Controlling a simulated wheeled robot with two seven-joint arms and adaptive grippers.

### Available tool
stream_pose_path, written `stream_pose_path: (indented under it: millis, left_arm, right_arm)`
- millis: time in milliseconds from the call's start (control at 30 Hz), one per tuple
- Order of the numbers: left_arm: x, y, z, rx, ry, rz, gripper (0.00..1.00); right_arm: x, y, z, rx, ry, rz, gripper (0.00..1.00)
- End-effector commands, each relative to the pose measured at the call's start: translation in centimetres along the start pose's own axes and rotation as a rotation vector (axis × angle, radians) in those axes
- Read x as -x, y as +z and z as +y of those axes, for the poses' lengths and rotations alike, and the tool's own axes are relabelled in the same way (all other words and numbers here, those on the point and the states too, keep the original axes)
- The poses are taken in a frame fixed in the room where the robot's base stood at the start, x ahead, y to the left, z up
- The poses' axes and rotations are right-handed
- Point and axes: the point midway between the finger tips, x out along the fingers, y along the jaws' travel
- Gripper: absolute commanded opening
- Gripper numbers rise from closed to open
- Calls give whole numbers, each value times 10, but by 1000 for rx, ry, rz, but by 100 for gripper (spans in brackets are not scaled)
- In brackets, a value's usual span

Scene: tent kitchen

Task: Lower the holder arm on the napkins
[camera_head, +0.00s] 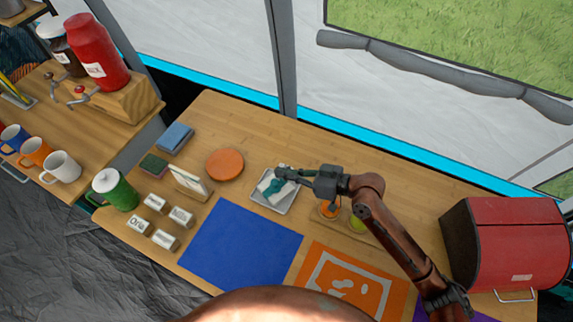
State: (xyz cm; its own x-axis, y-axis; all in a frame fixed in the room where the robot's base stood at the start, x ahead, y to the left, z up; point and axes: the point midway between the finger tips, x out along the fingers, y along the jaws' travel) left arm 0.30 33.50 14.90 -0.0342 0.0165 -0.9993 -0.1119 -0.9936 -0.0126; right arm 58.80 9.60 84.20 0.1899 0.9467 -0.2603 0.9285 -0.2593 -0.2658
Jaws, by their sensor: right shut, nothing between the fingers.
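A small grey tray (286,205) on the wooden table holds white napkins (265,184). A teal holder arm (274,188) lies across the napkins. My right gripper (283,172) is shut and empty, with its fingertips over the tray's upper right part, close to the holder arm. I cannot tell whether the fingertips touch the holder arm. The gripper hides the tray's upper right corner. My left gripper is not in view.
An orange disc (225,164) and a card stand (187,184) are left of the tray. A blue mat (240,247) and an orange mat (345,282) lie nearer. A red bread box (510,240) stands at the right. A green jug (117,190) stands at the left.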

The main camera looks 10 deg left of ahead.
Motion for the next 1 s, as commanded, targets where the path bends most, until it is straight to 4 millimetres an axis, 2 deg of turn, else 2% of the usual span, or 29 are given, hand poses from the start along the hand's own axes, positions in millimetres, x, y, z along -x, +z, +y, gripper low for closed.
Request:
stream_pose_path:
  millis: [400, 1000]
  left_arm:
    - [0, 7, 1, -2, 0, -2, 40]
    - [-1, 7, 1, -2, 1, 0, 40]
  right_arm:
    - [-6, 22, -9, 249, 69, -1, 0]
    - [-8, 27, -10, 313, 88, 0, 0]
